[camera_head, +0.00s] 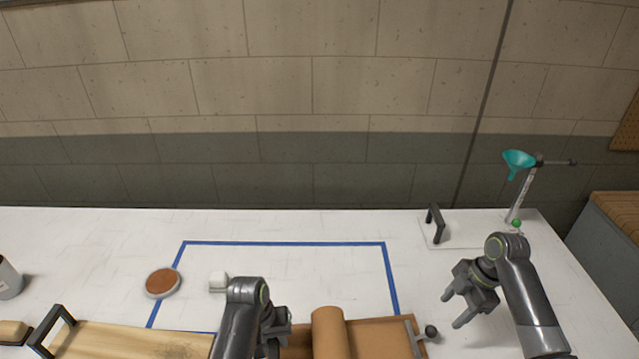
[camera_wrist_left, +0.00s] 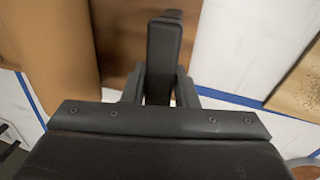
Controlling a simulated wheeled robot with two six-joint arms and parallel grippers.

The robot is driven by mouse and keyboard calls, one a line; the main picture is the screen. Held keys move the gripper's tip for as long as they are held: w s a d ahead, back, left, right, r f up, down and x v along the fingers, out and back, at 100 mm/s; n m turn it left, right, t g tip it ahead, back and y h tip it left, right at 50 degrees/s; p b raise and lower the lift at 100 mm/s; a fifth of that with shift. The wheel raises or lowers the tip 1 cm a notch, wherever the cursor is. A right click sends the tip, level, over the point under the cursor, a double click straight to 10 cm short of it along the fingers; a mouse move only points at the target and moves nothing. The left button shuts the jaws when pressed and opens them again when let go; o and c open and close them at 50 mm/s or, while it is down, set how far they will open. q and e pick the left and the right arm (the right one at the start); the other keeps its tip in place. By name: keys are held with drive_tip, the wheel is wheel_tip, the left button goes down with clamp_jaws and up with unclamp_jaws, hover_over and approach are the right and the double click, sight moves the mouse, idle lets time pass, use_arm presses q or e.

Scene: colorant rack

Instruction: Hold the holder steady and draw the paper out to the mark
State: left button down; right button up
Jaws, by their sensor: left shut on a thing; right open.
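A brown paper roll (camera_head: 330,335) sits on the brown flat base of the holder (camera_head: 378,338) at the bottom of the head view. A grey bar (camera_head: 413,338) and a dark knob (camera_head: 431,331) are at the holder's right end. My left gripper (camera_head: 274,345) is left of the roll, partly hidden by its own arm. In the left wrist view its fingers (camera_wrist_left: 160,88) are shut on a black upright handle (camera_wrist_left: 165,45) on the holder, beside the roll (camera_wrist_left: 45,45). My right gripper (camera_head: 455,309) is open and empty, right of the knob. I cannot make out the mark.
A wooden board (camera_head: 130,343) with a black handle lies at the lower left. A round brown-topped disc (camera_head: 162,282) and a white block (camera_head: 218,282) stand near the blue tape outline (camera_head: 285,243). A teal funnel (camera_head: 518,160) on a stand is at the back right. The taped area's middle is clear.

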drive_tip(key=shift+d+r, duration=0.15)
drive_tip(key=shift+r, duration=0.3)
use_arm(q)
drive_tip(key=c, duration=1.1)
unclamp_jaws()
